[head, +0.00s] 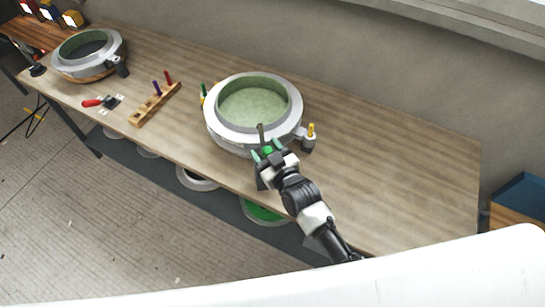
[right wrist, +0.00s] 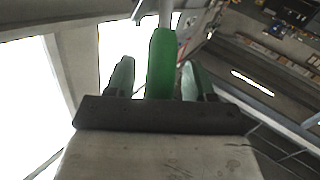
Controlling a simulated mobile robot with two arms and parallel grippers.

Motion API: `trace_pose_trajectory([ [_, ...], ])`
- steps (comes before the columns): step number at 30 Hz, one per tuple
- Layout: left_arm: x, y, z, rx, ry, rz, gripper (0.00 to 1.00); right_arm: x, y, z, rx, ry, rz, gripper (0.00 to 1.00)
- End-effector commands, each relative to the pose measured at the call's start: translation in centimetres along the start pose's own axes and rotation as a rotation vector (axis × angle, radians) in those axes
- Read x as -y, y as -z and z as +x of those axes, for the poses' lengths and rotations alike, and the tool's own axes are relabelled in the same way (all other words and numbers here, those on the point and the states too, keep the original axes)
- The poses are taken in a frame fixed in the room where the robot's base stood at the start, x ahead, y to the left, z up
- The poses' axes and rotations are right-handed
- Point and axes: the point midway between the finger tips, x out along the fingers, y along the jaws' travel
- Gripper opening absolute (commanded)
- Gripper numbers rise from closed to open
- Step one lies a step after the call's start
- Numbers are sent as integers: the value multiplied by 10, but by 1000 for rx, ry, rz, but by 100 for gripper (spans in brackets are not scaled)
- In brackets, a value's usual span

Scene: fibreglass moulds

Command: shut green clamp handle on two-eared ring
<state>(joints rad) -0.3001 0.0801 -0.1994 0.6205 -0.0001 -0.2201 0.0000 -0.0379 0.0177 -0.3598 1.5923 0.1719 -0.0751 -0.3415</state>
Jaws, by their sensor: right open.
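The two-eared ring (head: 228,130) is a pale grey ring around a green mould on the bench. One ear with a yellow pin (head: 311,129) shows at its right; yellow and green pieces show at its left. The green clamp handle (head: 267,151) is at the ring's front side. In the right wrist view the green handle (right wrist: 162,62) stands upright between the two teal fingertips. My right gripper (head: 268,150) is open around it, with gaps visible on both sides. The gripper partly hides the clamp's base.
A second ring (head: 112,48) stands at the bench's far left. A wooden block with pins (head: 155,105) and a red-handled clamp (head: 92,103) lie between. The bench (head: 400,170) is clear to the right. A blue bin (head: 522,192) stands beyond its right end.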

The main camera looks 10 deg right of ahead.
Motion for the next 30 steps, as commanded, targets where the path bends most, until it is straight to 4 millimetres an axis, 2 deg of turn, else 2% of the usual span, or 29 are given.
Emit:
trace_pose_trajectory([
  [15,0,-2,27,-1,0,0,41,1,-4,-90,2,0,0,54],
  [21,0,-2,29,-1,0,0,41,0,-1,-104,2,0,-1,54],
  [28,-1,-2,29,0,0,0,41,0,0,-104,1,0,-1,54],
  [29,-1,-2,29,0,0,1,41,0,0,-104,1,0,-1,52],
  [30,-1,-2,30,0,0,1,41,0,-1,-104,0,-1,-4,46],
])
